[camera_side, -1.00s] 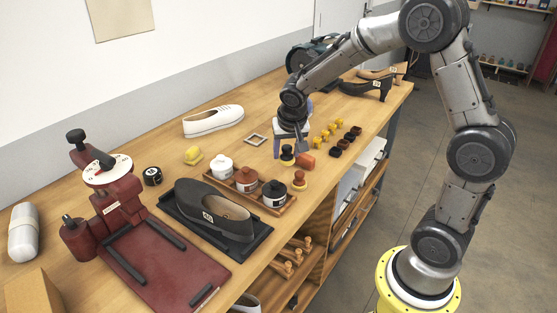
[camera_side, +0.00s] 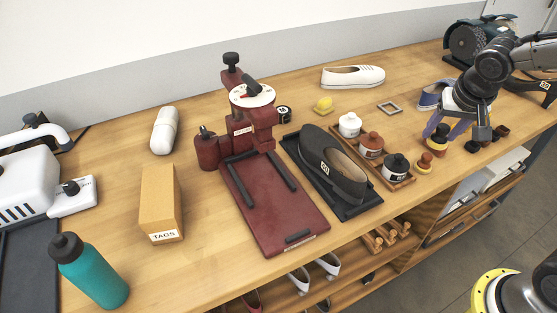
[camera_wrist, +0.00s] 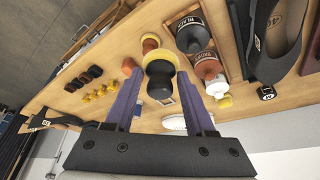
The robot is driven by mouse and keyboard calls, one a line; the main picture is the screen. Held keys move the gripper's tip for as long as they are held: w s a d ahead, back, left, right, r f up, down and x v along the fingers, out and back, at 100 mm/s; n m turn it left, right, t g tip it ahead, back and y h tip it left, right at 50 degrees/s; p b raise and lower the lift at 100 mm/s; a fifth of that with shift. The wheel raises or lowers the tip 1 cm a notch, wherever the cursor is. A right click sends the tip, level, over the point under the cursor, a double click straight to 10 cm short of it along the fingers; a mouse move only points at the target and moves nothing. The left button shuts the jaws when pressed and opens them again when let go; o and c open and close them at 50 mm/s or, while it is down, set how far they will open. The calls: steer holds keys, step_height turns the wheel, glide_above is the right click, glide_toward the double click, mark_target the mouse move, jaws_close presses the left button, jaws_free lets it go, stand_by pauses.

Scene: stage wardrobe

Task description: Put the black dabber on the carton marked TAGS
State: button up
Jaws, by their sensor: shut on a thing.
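The black dabber (camera_side: 440,132) has a dark knob and a yellow base. My gripper (camera_side: 451,127) is around it, pointing down at the right end of the table. In the wrist view the dabber (camera_wrist: 160,80) sits between the two purple fingers of my gripper (camera_wrist: 159,92), which are shut on it. I cannot tell whether its base touches the table. The carton marked TAGS (camera_side: 161,203) is a tan upright box at the left, far from my gripper, with its label low on the front. Its top looks clear.
Between them stand a dark red press (camera_side: 250,130), a dark shoe (camera_side: 330,165) on a black tray, and a tray of jars (camera_side: 398,186). An orange dabber (camera_side: 425,161) is close to my gripper. A teal bottle (camera_side: 92,272) and white roll (camera_side: 165,130) flank the carton.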

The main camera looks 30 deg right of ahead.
steer(key=w+a+r+n+y, duration=0.25)
steer(key=w+a+n, duration=0.2)
steer(key=a, duration=0.65)
steer(key=w+a+r+n+y, duration=0.1)
steer(key=w+a+r+n, duration=0.3)
steer(key=a, duration=0.7)
steer(key=s+a+r+n+y, duration=0.15)
steer(key=a+n, duration=0.25)
steer(key=a, duration=0.8)
steer(key=s+a+n+y, duration=0.1)
steer(key=s+a+n, duration=0.25)
steer(key=a, duration=0.95)
glide_toward(156, 210)
steer(key=shift+w+a+f+n, duration=0.3)
steer(key=shift+w+n, duration=0.1)
steer(key=shift+w, duration=0.05)
steer(key=shift+w+a+f, duration=0.4)
steer(key=shift+a+f, duration=0.05)
steer(key=shift+f, duration=1.8)
steer(key=shift+f, duration=0.15)
